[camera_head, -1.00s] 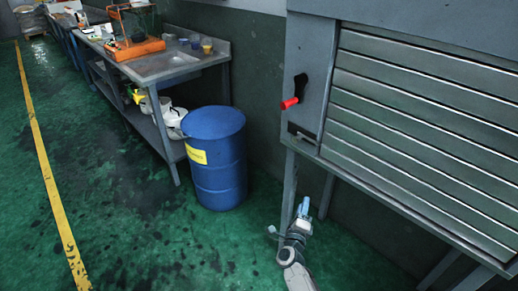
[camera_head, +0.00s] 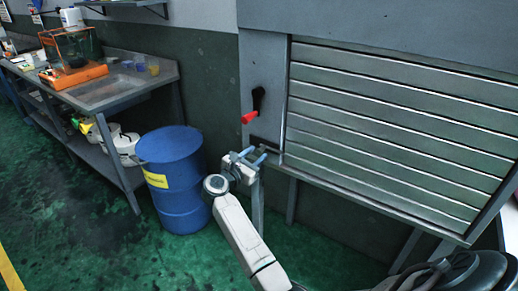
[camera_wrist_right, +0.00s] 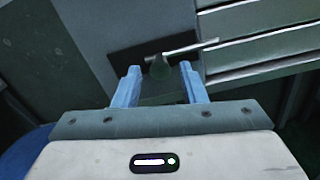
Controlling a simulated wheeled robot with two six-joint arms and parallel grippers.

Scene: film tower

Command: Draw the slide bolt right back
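The slide bolt shows in the right wrist view as a pale metal rod (camera_wrist_right: 188,48) across a dark plate (camera_wrist_right: 126,58), with a dark green knob (camera_wrist_right: 160,67) below the rod. My left gripper is in neither view.
The grey cabinet has a slatted shutter (camera_head: 400,120) and a red-ended handle (camera_head: 250,117) above the bolt. A blue drum (camera_head: 180,207) stands left of my right arm. A metal bench (camera_head: 112,88) runs along the wall. Floor between them is clear.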

